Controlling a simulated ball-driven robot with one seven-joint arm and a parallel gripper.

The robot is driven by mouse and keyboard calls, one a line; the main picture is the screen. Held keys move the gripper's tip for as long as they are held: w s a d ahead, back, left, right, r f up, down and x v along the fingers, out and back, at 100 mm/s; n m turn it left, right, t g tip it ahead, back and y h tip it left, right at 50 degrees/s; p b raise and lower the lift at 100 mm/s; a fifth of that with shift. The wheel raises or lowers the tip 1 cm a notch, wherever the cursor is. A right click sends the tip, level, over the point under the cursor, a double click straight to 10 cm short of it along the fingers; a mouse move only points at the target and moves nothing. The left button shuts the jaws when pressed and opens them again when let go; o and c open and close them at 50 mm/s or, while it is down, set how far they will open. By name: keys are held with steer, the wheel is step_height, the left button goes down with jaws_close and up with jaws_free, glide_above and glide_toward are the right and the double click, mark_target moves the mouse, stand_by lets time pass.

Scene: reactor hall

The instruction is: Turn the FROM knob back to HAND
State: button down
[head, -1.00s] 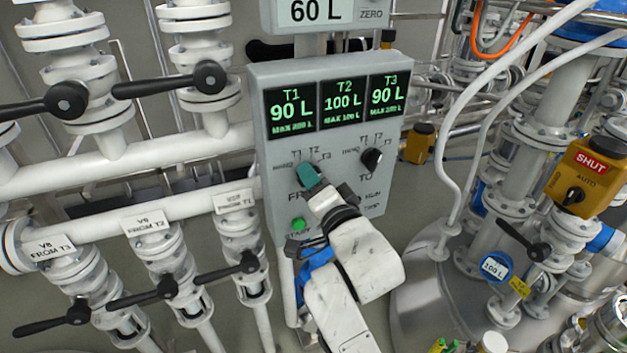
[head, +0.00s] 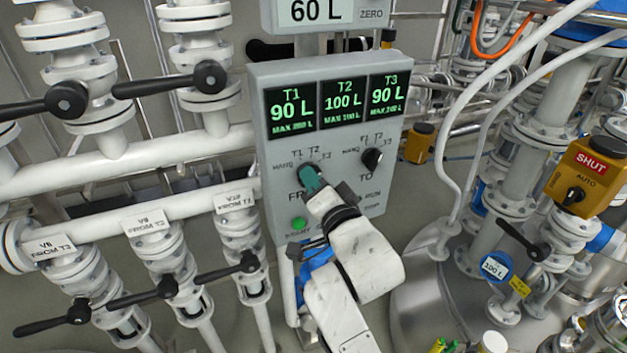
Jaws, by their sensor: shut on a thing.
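The grey control panel (head: 262,135) stands in the middle of the head view. My gripper (head: 313,181), with a teal tip, reaches up to the panel from below and is shut on the FROM knob (head: 304,178). The gripper hides most of this knob, so I cannot tell where its pointer sits. HAND, T1, T2 and T3 marks stand around it, and the FROM label is partly covered. The black TO knob (head: 372,159) is to the right, apart from my gripper.
A green button (head: 298,223) sits below the FROM knob. The panel's screens (head: 345,102) read 90 L, 100 L and 90 L. White pipes with black valve handles (head: 210,76) crowd the left. A yellow SHUT/AUTO box (head: 590,175) stands at the right.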

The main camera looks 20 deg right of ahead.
steer(key=shift+n+p, duration=3.75)
steer(key=shift+n, duration=7.75)
steer(key=c, duration=1.2)
jaws_free()
steer(key=shift+o, duration=0.2)
steer(key=shift+s, duration=0.1)
